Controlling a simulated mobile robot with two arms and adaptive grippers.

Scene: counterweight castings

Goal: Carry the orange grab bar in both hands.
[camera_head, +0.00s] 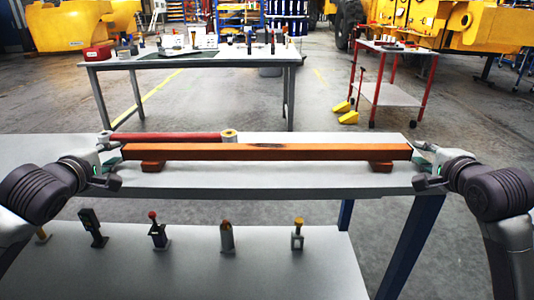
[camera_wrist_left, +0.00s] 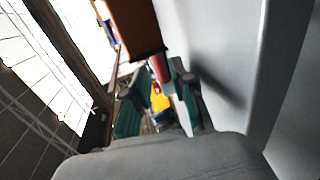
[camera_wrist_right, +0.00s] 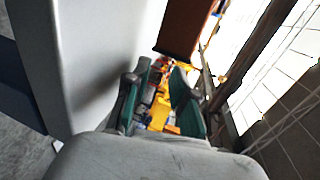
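The orange grab bar (camera_head: 265,152) is a long square beam lying left to right on the grey table, with a foot block under each end. Its left end shows in the left wrist view (camera_wrist_left: 134,28), and its right end in the right wrist view (camera_wrist_right: 184,28). My left gripper (camera_head: 117,165) is open by the bar's left end; the bar end is beyond its fingertips, with nothing between the fingers. My right gripper (camera_head: 418,165) is open by the right end in the same way. Whether either fingertip touches the bar cannot be told.
A red cylinder (camera_head: 170,137) with a pale end piece (camera_head: 229,135) lies behind the bar. A lower grey surface (camera_head: 190,275) in front holds several small tools. Another workbench (camera_head: 200,60), a red cart (camera_head: 390,90) and yellow machines stand farther back. The tabletop before the bar is clear.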

